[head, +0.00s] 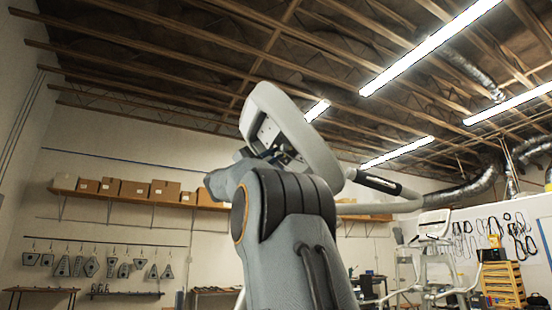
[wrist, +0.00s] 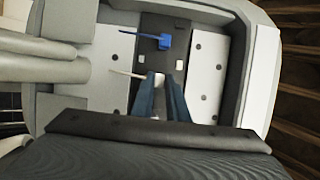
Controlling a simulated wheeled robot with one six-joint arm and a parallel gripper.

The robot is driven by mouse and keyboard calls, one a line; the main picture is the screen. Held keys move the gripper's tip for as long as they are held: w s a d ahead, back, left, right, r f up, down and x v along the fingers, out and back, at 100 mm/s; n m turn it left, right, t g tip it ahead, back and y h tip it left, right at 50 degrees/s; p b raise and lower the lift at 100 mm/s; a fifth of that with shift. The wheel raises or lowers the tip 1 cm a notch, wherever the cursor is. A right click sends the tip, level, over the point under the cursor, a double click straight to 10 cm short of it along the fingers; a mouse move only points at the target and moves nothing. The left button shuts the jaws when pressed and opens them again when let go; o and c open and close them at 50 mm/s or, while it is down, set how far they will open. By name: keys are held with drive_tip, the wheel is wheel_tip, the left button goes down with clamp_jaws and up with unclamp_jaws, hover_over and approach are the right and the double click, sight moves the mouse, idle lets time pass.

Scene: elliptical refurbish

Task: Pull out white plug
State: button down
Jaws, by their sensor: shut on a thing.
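The white plug (wrist: 159,82) shows in the wrist view between the two dark blue fingertips of my gripper (wrist: 160,84). My gripper is shut on it, and the fingers hide most of it. A thin white cable (wrist: 122,73) runs left from the plug. The plug is at the dark panel (wrist: 175,61) inside the console; whether it is still seated there I cannot tell. A blue plug (wrist: 165,41) with a cable to its left sits higher on the same panel.
The grey console housing (head: 292,128) surrounds the panel, and its raised side wall (wrist: 262,70) stands close on the right in the wrist view. White plates with dark holes (wrist: 205,75) flank the panel. A handlebar (head: 380,184) extends right of the console.

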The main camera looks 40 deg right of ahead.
drive_tip(key=shift+f, duration=0.15)
drive_tip(key=c, duration=1.7)
unclamp_jaws()
drive_tip(key=shift+a, duration=0.1)
drive_tip(key=shift+b+v, duration=1.7)
drive_tip(key=shift+v, duration=2.2)
